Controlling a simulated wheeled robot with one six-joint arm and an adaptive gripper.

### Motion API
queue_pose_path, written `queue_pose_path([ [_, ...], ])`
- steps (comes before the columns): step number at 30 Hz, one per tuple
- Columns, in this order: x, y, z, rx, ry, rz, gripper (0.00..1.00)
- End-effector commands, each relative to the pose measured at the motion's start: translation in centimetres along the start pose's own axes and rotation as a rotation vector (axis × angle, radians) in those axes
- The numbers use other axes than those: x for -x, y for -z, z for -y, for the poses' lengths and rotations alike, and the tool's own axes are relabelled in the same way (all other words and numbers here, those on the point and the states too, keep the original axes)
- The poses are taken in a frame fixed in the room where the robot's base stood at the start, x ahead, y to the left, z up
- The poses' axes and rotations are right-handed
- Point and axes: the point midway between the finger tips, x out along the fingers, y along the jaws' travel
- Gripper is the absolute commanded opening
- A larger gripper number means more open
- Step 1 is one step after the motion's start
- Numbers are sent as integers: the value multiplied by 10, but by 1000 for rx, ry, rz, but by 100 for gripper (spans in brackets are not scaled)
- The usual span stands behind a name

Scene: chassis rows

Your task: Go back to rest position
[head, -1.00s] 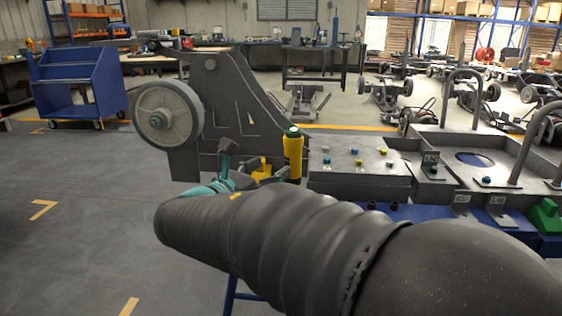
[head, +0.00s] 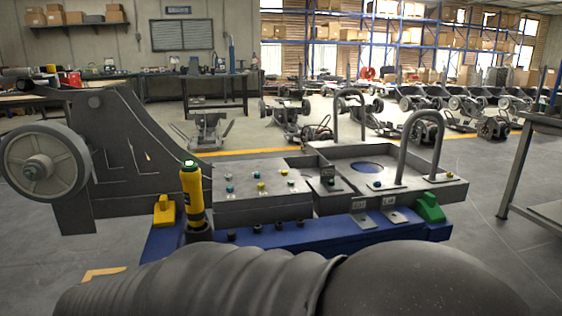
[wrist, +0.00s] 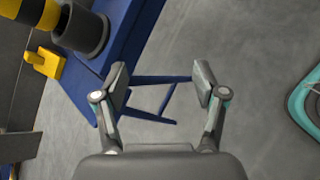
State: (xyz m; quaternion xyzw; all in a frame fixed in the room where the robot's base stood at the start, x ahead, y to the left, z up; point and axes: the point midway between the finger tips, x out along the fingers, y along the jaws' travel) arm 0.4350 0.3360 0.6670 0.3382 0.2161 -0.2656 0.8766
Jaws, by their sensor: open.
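My gripper (wrist: 160,88) shows in the wrist view with its two fingers spread apart and nothing between them. It hangs over the grey floor beside a blue stand (wrist: 116,38). In the head view my arm crosses the bottom of the picture and the gripper itself is not seen. A chassis (head: 260,185) with a large grey wheel (head: 42,170) on its left rests on the blue stand (head: 300,232). A yellow and black cylindrical tool (head: 193,195) stands upright at the chassis's near edge, and its lower part shows at the wrist view's upper left (wrist: 82,30).
A yellow block (head: 165,215) and a green block (head: 429,208) sit on the blue stand. A grey table (head: 545,125) stands at the right. More chassis stand in rows behind. Part of a teal-edged object (wrist: 300,105) shows at the wrist view's right.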

Motion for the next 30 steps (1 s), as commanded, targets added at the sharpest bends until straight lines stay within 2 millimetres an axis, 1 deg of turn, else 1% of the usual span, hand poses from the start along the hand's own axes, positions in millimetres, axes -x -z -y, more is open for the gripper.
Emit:
queue_pose_path([
  [1,-8,-12,23,-114,77,-45,71],
  [2,-12,-17,38,-186,126,-71,71],
  [3,-16,-25,56,-287,192,-104,71],
  [6,-21,-45,100,-552,351,-167,71],
  [9,-22,-63,137,-808,490,-206,71],
  [12,-19,-81,167,-1054,605,-231,71],
  [15,-14,-98,193,-1287,697,-246,71],
  [21,-4,-132,232,-1676,793,-260,71],
  [26,2,-161,260,-1905,789,-244,71],
  [30,6,-191,278,-2043,724,-198,71],
])
